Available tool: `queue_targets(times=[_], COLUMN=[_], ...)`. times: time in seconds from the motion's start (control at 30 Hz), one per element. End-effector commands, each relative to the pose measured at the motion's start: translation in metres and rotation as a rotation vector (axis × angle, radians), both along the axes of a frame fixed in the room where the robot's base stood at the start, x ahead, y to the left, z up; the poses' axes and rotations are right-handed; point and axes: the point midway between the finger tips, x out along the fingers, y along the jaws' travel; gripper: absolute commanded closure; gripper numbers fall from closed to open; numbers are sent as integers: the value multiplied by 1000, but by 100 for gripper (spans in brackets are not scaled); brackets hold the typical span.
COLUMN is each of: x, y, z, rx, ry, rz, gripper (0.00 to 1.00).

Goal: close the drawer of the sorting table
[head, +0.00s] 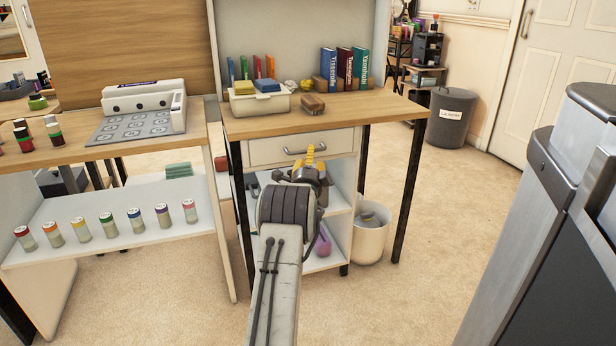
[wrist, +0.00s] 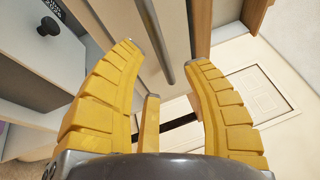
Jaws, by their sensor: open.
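The sorting table (head: 390,106) stands ahead, with a wooden top and black legs. Its cream drawer (head: 265,151) sits under the top, with a metal bar handle (head: 305,149). I cannot tell how far out the drawer stands. My gripper (head: 314,153) is open, its yellow fingers pointing at the drawer front just by the handle. In the wrist view, the drawer front (wrist: 177,22) and the handle (wrist: 155,40) appear beyond and between the spread fingertips of my gripper (wrist: 166,55). Nothing is held. My arm hides part of the shelves below.
A white bin (head: 368,240) stands beside the right leg. Another table with jars (head: 107,222) is at left. A large grey machine (head: 550,220) is at right. Carpet between is clear.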

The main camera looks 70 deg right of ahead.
Motion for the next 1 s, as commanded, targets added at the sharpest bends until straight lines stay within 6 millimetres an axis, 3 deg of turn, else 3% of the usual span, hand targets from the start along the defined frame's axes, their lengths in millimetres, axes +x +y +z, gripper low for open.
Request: queue_targets(times=[0.5, 1.0], x=[-13, -18], y=[58, 77], z=[-11, -14], rx=[2, 0], ry=[0, 0], rz=[0, 0], gripper=[55, 55])
